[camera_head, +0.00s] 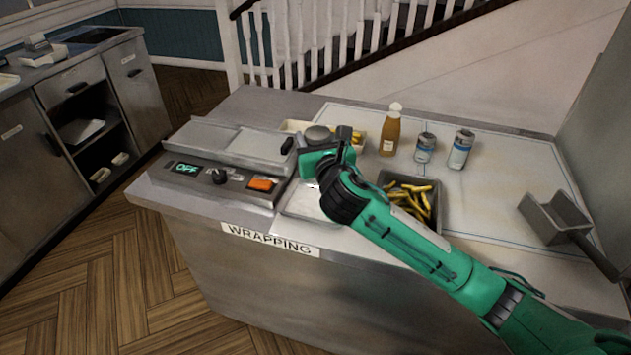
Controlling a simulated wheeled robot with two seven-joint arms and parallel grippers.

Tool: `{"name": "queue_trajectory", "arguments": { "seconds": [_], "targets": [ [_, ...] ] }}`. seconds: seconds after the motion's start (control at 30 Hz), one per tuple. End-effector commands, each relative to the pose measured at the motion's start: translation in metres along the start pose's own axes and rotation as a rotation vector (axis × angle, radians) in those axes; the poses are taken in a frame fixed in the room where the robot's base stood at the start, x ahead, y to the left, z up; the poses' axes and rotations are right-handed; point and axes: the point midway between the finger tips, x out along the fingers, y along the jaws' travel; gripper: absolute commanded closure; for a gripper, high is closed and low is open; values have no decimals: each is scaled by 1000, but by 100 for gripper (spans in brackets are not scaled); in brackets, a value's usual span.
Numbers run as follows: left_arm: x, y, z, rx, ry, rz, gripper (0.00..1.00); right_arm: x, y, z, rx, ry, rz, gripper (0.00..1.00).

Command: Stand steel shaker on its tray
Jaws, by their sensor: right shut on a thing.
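The steel shaker (318,134) shows as a round grey top just behind my right gripper (320,153). The gripper is shut on it, and the hand and wrist hide most of its body. A shallow, light metal tray (301,205) lies on the counter in front of the gripper, partly covered by my right arm. I cannot tell how far the shaker's base is above the counter. My left gripper is out of view.
A dark container (436,222) of fries stands right of my wrist. A sauce bottle (389,135) and two cans (425,147), (460,150) stand behind. A wrapping machine (228,160) is left, a metal scoop (556,218) right.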

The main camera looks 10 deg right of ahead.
Motion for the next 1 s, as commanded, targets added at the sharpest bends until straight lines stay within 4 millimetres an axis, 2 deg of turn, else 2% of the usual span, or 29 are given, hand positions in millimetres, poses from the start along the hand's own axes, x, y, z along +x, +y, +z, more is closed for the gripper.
{"name": "queue_trajectory", "arguments": {
  "seconds": [0.03,0.2,0.47,0.63,0.77,1.0],
  "targets": [
    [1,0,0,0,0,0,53,0,0,-17,1,6,-1,77],
    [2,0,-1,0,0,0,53,0,0,-54,1,3,-1,77],
    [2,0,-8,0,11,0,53,0,0,-78,1,0,-1,77],
    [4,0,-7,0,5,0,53,0,0,-106,2,3,-1,77],
    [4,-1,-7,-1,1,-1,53,0,0,-115,0,0,0,77],
    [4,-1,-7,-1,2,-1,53,0,0,-115,0,-1,0,77]
  ]
}}
